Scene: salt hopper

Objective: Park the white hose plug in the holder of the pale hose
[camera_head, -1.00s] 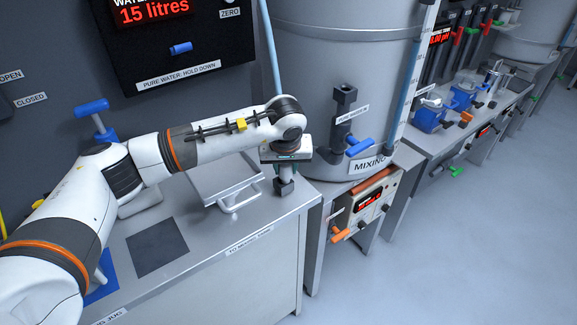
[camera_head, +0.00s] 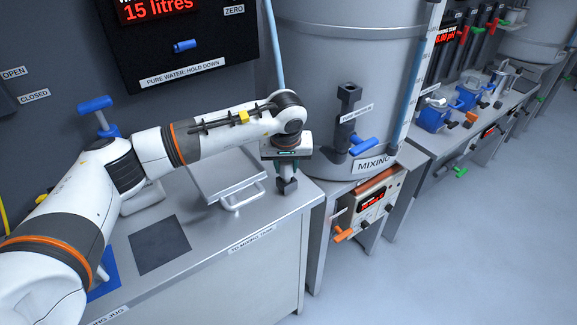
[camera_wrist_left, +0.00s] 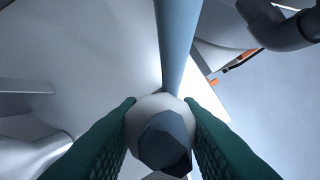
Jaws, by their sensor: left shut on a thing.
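My left gripper (camera_head: 287,166) is above the right end of the steel bench and points down. In the left wrist view its green fingers are shut on the white hose plug (camera_wrist_left: 150,106), with a dark many-sided piece (camera_wrist_left: 166,142) at its middle. The pale blue hose (camera_wrist_left: 178,45) runs up from the plug; it also shows in the head view (camera_head: 273,50) beside the tank. A dark block (camera_head: 287,186) shows right under the fingers at the bench; I cannot tell whether it is the holder or whether the plug sits in it. My right gripper is not in view.
A steel tray with a handle (camera_head: 222,178) lies left of the gripper. The mixing tank (camera_head: 320,60) stands close on the right, with a dark socket (camera_head: 348,93) and blue valve handle (camera_head: 362,146). A control box (camera_head: 375,203) is below. The bench front is clear.

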